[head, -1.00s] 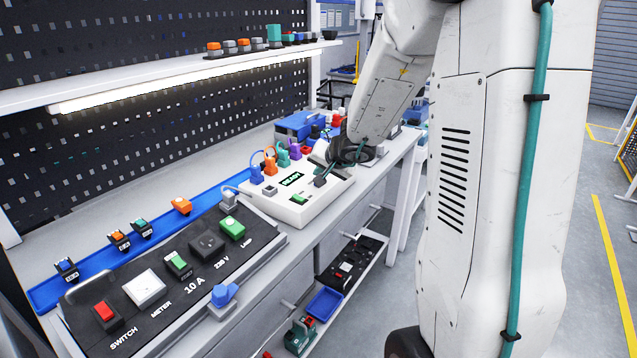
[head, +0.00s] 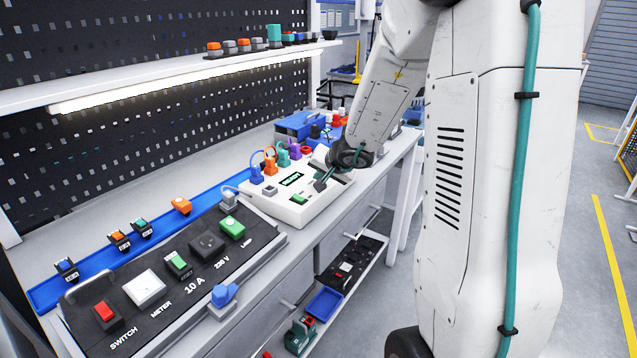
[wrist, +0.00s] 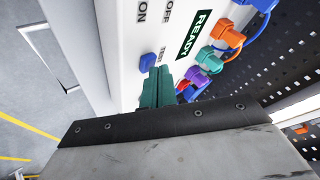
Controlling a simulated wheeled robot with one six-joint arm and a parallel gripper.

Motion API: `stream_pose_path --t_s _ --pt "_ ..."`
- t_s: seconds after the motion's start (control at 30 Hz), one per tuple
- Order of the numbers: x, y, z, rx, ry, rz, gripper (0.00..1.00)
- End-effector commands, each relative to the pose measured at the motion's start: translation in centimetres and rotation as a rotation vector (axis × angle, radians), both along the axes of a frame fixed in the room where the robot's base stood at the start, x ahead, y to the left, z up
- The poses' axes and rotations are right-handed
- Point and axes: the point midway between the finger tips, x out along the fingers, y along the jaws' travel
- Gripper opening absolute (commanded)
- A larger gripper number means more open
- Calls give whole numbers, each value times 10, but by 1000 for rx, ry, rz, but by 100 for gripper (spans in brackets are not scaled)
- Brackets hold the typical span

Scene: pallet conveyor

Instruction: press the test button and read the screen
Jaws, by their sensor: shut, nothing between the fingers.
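The white tester box (head: 315,207) stands on the bench with a small dark screen (head: 291,179). A blue button (wrist: 147,62) sits on the box face beside a partly hidden label that looks like TEST. My gripper (wrist: 160,75) has teal fingers, shut and empty, with their tips right by the blue button. I cannot tell whether they touch it. In the head view my gripper (head: 320,185) is over the right part of the box, and the blue button cannot be made out.
Coloured plugs with cables (head: 270,165) line the box's back edge. A black panel (head: 165,290) with a switch, meter and sockets lies to the left, by a blue strip (head: 85,262) with several small parts. A shelf (head: 150,80) runs above the bench.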

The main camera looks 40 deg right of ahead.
Motion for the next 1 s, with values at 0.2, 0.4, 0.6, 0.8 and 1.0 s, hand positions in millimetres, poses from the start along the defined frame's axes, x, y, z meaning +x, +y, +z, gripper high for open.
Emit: stream_pose_path --t_s 0.2,0.4,0.6,0.8,1.0 --pt "0 0 -3 1 1 1 0" --pt "0 0 -5 0 0 0 0" --pt "0 0 -5 0 0 0 0" --pt "0 0 3 -2 -1 1 0" --pt "0 0 12 -1 0 1 0"
